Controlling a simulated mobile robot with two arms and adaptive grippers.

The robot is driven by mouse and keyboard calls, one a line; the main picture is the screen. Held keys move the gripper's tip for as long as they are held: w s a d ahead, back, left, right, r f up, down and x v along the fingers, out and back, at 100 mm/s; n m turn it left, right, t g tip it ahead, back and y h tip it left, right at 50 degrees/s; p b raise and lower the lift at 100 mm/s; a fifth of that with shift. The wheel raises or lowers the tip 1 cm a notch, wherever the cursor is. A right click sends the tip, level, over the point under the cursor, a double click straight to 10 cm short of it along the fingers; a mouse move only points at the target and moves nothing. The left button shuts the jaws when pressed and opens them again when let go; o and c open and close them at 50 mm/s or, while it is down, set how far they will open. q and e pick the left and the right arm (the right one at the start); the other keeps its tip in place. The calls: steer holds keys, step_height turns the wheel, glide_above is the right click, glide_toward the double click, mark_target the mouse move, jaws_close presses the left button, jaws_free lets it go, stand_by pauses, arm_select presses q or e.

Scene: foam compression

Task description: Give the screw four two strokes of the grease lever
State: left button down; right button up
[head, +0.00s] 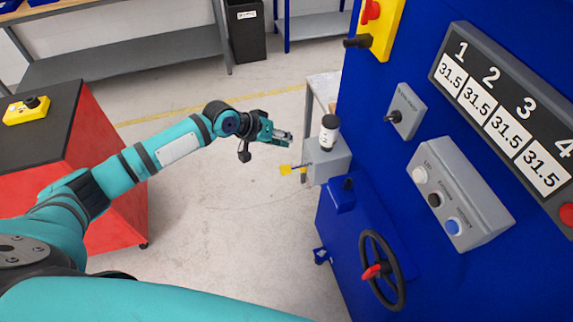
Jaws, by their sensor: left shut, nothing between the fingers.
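The grease pump is a grey box (327,164) on the side of the blue machine, with a white, black-capped reservoir (328,133) on top. A small yellow piece (290,169) sticks out to its left and looks like the grease lever. My left gripper (287,138) is shut and empty, just above and left of the box, apart from the yellow piece. The display panel (505,105) has columns 1 to 4, each reading 31.5. The screws themselves cannot be made out. My right gripper is not in view.
The blue machine fills the right side, with a grey button box (458,195), a toggle switch box (406,111) and a black handwheel (381,270). A red cabinet (110,160) with a yellow button box (26,110) stands at left. The floor between is clear.

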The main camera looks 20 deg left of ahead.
arm_select(q)
steer(key=shift+w+a+f, duration=0.1)
steer(key=shift+f, duration=0.05)
steer(key=shift+f, duration=0.1)
steer(key=b, duration=0.7)
glide_above(288, 166)
steer(key=a, duration=0.1)
steer(key=f, duration=0.6)
steer(key=shift+s+f, duration=0.3)
steer(key=shift+f, duration=0.1)
steer(key=shift+f+b, duration=0.45)
steer(key=shift+f, duration=0.4)
steer(key=shift+f, duration=0.45)
steer(key=shift+s+f+b, duration=0.1)
steer(key=shift+f+b, duration=0.9)
steer(key=shift+f, duration=0.35)
stand_by(0.8)
steer(key=shift+r, duration=0.1)
stand_by(0.4)
steer(key=shift+r+p, duration=1.7)
steer(key=shift+p, duration=0.1)
